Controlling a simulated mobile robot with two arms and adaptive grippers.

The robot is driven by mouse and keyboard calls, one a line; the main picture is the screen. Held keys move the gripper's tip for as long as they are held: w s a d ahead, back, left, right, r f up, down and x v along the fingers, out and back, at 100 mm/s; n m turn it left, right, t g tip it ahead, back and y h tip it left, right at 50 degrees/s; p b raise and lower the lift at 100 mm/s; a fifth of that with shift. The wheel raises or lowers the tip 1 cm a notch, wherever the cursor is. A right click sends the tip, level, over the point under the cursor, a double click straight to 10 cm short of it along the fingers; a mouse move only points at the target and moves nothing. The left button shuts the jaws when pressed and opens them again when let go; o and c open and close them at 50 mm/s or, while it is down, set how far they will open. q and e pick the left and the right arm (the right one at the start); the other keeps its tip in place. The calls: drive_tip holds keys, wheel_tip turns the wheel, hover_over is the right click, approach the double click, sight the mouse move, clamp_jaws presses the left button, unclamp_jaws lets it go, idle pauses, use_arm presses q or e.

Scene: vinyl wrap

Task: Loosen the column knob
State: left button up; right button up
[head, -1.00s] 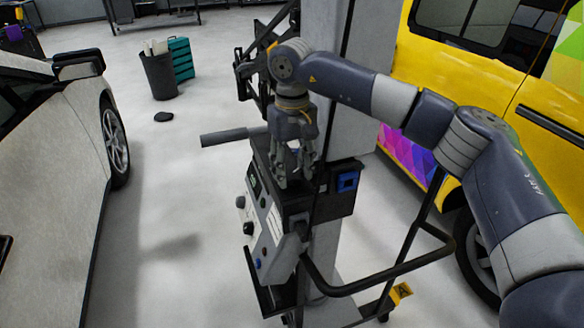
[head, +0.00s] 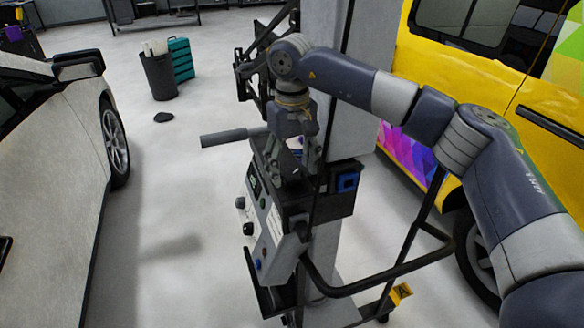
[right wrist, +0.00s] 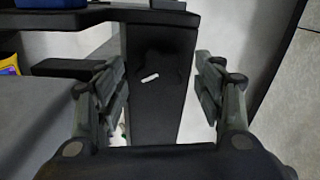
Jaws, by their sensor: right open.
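My right gripper (head: 292,172) points down over the top of the control box, in front of the grey column (head: 324,30). Its two fingers (right wrist: 160,95) are apart in the right wrist view, with nothing held between them. A dark lobed shape with a short white mark (right wrist: 151,76), which looks like the column knob, lies between and beyond the fingers against a dark surface. Its outline is hard to make out. In the head view the gripper hides that spot. My left gripper is not in view.
The control box (head: 258,222) has several knobs on its sloped face. A black bent handle (head: 385,272) sticks out to the right. A yellow van (head: 480,75) stands close on the right, a pale car (head: 50,190) on the left. The floor between car and box is clear.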

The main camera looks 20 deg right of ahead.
sight(292, 174)
wheel_tip(292, 174, up, 11)
drive_tip(key=shift+r, duration=0.15)
idle(0.5)
